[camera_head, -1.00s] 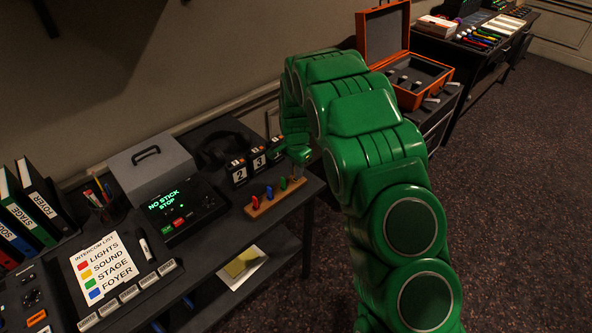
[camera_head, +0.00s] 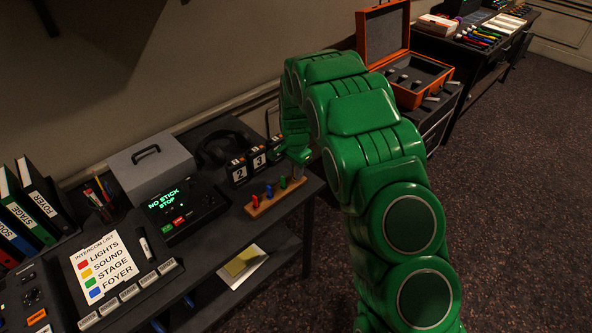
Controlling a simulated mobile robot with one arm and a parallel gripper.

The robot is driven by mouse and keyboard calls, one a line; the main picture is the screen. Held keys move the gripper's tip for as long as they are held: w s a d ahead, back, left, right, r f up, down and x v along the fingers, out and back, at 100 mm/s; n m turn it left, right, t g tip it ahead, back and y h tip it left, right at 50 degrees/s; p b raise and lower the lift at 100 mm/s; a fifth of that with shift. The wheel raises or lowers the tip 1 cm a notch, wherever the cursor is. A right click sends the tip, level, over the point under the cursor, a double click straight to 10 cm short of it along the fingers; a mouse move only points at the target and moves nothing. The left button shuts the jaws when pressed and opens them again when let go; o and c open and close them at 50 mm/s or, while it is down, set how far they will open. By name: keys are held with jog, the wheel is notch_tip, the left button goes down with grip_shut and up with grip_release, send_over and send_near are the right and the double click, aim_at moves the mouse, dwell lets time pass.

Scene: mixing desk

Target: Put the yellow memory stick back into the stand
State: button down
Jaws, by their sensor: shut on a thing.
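The wooden stand (camera_head: 262,210) lies on the front right part of the dark desk. A red stick (camera_head: 256,201), a blue stick (camera_head: 269,192) and a green stick (camera_head: 283,183) stand upright in it. My gripper (camera_head: 299,161) is just above the stand's right end, beyond the green stick. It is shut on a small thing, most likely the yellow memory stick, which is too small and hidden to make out. I cannot tell whether that thing touches the stand.
Number blocks (camera_head: 247,168) and headphones (camera_head: 222,148) stand close behind the stand. A player (camera_head: 185,212) reading "NO STICK STOP" is to its left, with a grey box (camera_head: 152,170) behind. An open orange case (camera_head: 418,78) lies beyond my arm. A lower shelf holds paper (camera_head: 243,267).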

jog(key=shift+f, duration=0.1)
jog(key=c, duration=1)
grip_release()
